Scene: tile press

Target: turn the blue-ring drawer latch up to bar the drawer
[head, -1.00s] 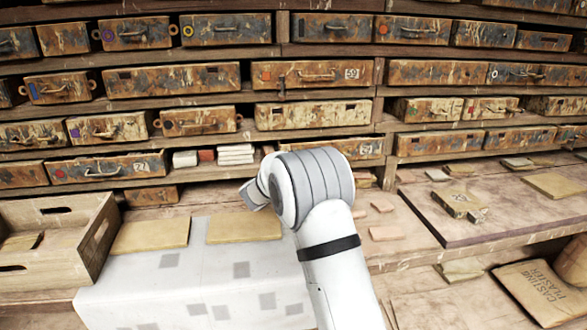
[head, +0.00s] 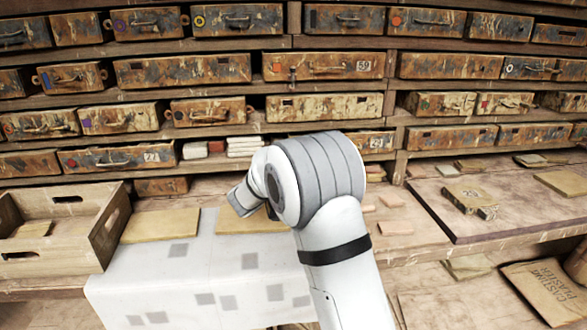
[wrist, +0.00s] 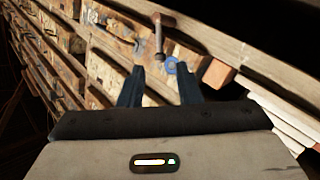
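A blue ring (wrist: 171,65) shows on a wooden front in the wrist view, just inside my right fingertip. Beside it a rusty latch bar (wrist: 159,42) with a wider brown head runs up the picture. My gripper (wrist: 158,78) is open, its two dark fingers apart, with the lower end of the bar between them in the picture. I cannot tell whether the fingers touch the bar. In the head view my gripper (head: 240,199) is seen from behind at the lower drawers. The blue ring and its latch cannot be made out there.
Rows of rusty drawers (head: 183,70) fill the shelves. A wooden crate (head: 108,232) stands on the left of the bench, near tan boards (head: 160,225). White tile stacks (head: 245,147) sit in a shelf gap above my gripper. A raised board (head: 480,222) lies right.

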